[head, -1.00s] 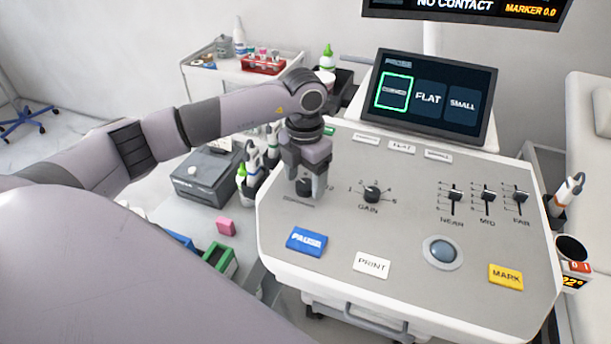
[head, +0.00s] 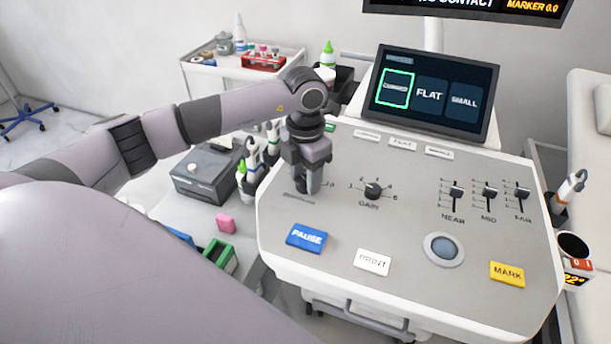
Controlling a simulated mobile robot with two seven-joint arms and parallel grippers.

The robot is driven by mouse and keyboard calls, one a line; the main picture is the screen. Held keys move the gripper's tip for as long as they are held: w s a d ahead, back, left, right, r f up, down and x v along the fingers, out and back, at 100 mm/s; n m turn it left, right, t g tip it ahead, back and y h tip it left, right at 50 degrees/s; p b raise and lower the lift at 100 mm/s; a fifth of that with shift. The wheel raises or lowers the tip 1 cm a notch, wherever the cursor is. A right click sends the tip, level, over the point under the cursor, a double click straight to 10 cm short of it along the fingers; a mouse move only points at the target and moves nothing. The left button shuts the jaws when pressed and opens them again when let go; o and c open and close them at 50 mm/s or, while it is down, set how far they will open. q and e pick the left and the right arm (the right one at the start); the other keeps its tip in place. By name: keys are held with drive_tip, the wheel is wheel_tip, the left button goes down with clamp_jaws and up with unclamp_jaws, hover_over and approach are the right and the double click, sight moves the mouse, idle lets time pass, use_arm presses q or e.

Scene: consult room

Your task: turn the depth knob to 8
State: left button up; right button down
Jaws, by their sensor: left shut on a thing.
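The control panel (head: 405,225) is a grey sloped console. My left gripper (head: 307,187) points down at its upper left, shut on the depth knob. The knob is almost wholly hidden by the fingers, and its pointer cannot be seen. A scale mark that looks like 10 shows just right of the fingers; the rest of the scale is covered. The label below the knob is too small to read. The gain knob (head: 372,190) stands to the right, apart from my gripper. My right gripper is not in view.
Blue PAUSE (head: 306,238) and white PRINT (head: 372,262) buttons lie in front of the gripper. Slider levers (head: 487,194) and a trackball (head: 443,249) are to the right. A touchscreen (head: 431,95) rises behind the panel. Probes (head: 253,155) stand at the panel's left edge.

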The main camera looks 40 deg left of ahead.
use_arm(q)
drive_tip(key=m+b, duration=0.1)
drive_tip(key=m, duration=0.2)
drive_tip(key=shift+f+b, duration=0.1)
drive_tip(key=shift+b, duration=0.25)
drive_tip(key=m+b, duration=0.2)
drive_tip(key=m, duration=0.3)
drive_tip(key=m+b, duration=0.2)
drive_tip(key=m, duration=0.2)
drive_tip(key=shift+m, duration=1.4)
drive_tip(key=shift+b, duration=0.3)
drive_tip(key=o, duration=0.9)
drive_tip(key=shift+o, duration=0.8)
